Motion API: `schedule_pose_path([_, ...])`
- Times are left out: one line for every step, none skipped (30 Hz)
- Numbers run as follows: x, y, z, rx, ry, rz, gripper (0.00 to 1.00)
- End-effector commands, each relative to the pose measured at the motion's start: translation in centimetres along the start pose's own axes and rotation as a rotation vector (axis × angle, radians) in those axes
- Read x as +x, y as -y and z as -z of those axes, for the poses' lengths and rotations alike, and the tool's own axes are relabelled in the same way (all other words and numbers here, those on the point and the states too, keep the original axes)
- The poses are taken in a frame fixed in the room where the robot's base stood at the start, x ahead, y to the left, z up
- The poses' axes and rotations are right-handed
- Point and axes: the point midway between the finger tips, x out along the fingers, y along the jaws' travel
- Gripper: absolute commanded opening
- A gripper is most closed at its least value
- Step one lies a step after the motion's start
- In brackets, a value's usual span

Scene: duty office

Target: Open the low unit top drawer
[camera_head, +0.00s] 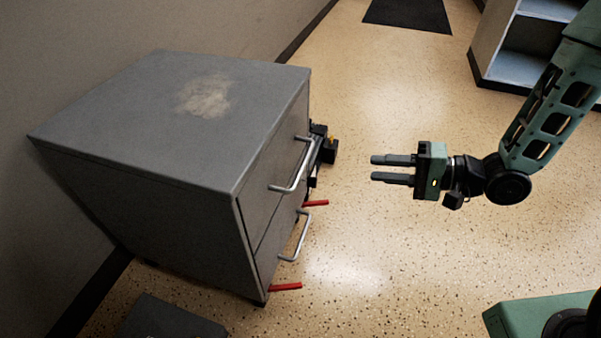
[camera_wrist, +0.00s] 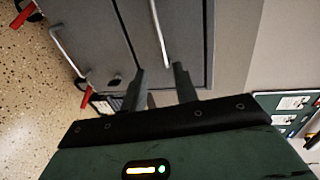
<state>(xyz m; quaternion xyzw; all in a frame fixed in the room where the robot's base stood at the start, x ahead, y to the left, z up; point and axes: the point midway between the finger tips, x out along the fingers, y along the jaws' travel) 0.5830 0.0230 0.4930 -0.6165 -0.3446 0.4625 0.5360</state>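The low unit (camera_head: 160,110) is a grey two-drawer cabinet at the left of the head view, with a pale worn patch on its top. Its top drawer (camera_head: 268,177) looks closed and has a silver bar handle (camera_head: 297,172). The lower drawer (camera_head: 277,238) has a similar handle (camera_head: 296,238). My gripper (camera_head: 376,169) is to the right of the top handle, clear of it, with its two fingers apart and nothing between them. In the wrist view, the fingers (camera_wrist: 158,82) point toward the drawer fronts, and a bar handle (camera_wrist: 160,35) shows just beyond them.
Red pieces (camera_head: 315,203) stick out by the unit's front, and dark items (camera_head: 324,146) are beyond its far front edge. A grey shelf (camera_head: 517,62) is at the upper right and a dark mat (camera_head: 408,14) at the top. Speckled floor before the drawers is clear.

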Motion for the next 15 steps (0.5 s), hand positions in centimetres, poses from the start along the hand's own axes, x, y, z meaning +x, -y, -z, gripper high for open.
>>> schedule_pose_path([0.6, -0.1, -0.1, -0.002, 0.004, 0.001, 0.29])
schedule_pose_path([0.9, -0.1, -0.1, -0.003, 0.005, 0.001, 0.29])
schedule_pose_path([1.5, -0.1, -0.1, -0.004, 0.005, 0.002, 0.29])
schedule_pose_path([2.0, -0.2, -0.1, -0.005, 0.006, 0.002, 0.29])
schedule_pose_path([2.6, -0.2, -0.1, -0.005, 0.006, 0.002, 0.29])
schedule_pose_path([3.4, -0.3, -0.1, -0.006, 0.006, 0.001, 0.29])
schedule_pose_path([4.0, -0.3, -0.1, -0.007, 0.006, 0.000, 0.29])
schedule_pose_path([4.7, -0.3, -0.1, -0.007, 0.007, 0.000, 0.29])
schedule_pose_path([5.5, -0.3, -0.1, -0.007, 0.006, 0.000, 0.29])
schedule_pose_path([6.2, -0.3, -0.2, -0.007, 0.006, 0.001, 0.29])
schedule_pose_path([6.8, -0.4, -0.1, -0.008, 0.006, 0.000, 0.29])
schedule_pose_path([7.7, -0.4, -0.1, -0.007, 0.005, 0.000, 0.29])
schedule_pose_path([8.3, -0.3, -0.2, -0.007, 0.007, 0.000, 0.29])
schedule_pose_path([8.9, -0.3, -0.2, -0.007, 0.005, 0.000, 0.29])
schedule_pose_path([9.8, -0.4, -0.1, -0.009, 0.006, 0.000, 0.29])
